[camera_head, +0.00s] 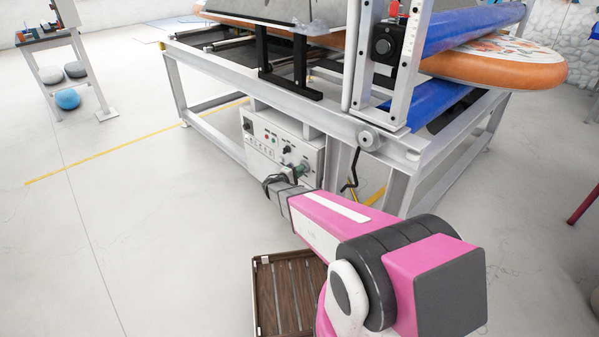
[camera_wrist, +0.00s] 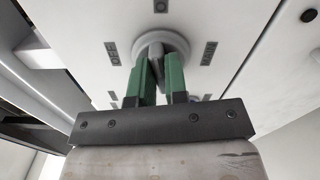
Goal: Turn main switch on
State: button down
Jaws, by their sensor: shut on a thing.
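The main switch (camera_wrist: 158,48) is a grey rotary knob on a round light base on the white control panel (camera_wrist: 105,18). A label beside it on the right seems to read MAIN, one on the left OFF, and one above 0. The knob's grip stands near upright in the wrist view, slightly tilted. My gripper (camera_wrist: 160,75) has its green fingers on both sides of this grip, shut on it. In the head view the control panel (camera_head: 268,142) hangs under the machine frame, and my gripper (camera_head: 296,170) is at its lower right, where the switch is hidden.
A brown slatted crate (camera_head: 290,290) is on the floor below my arm.

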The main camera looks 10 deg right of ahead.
jog(key=shift+m, duration=1)
jog(key=c, duration=1.1)
grip_release()
jog(key=shift+c, duration=0.2)
jog(key=v, duration=1)
jog(key=shift+s+a, duration=0.3)
jog(key=shift+f, duration=0.1)
jog(key=shift+d, duration=0.1)
